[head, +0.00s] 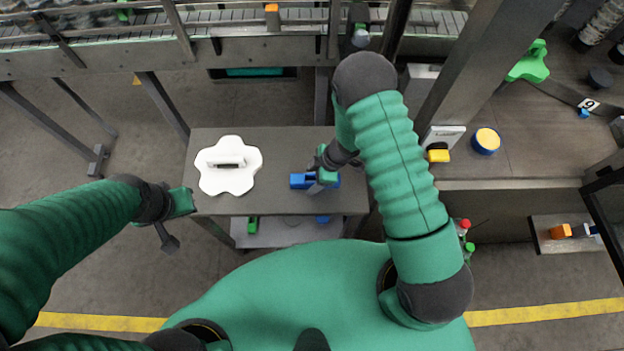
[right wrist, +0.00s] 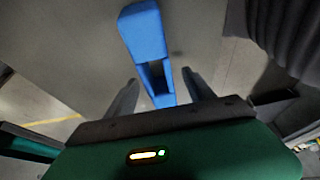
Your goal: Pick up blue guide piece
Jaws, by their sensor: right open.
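The blue guide piece (head: 299,181) lies on the small grey table, right of its middle. My right gripper (head: 318,183) is over it and hides its middle in the head view. In the right wrist view the blue guide piece (right wrist: 145,35) has a wide block end and a narrower slotted part. The slotted part lies between the two parted fingers of my right gripper (right wrist: 160,78), with gaps showing on both sides. My left gripper (head: 177,222) hangs left of the table, away from the piece. Its finger opening is unclear.
A white flower-shaped piece (head: 229,180) lies on the left of the table (head: 270,140). A lower shelf (head: 285,233) holds small green and blue items. A conveyor frame (head: 140,58) runs behind. A side bench (head: 535,150) at right carries a blue-and-yellow round part (head: 486,141).

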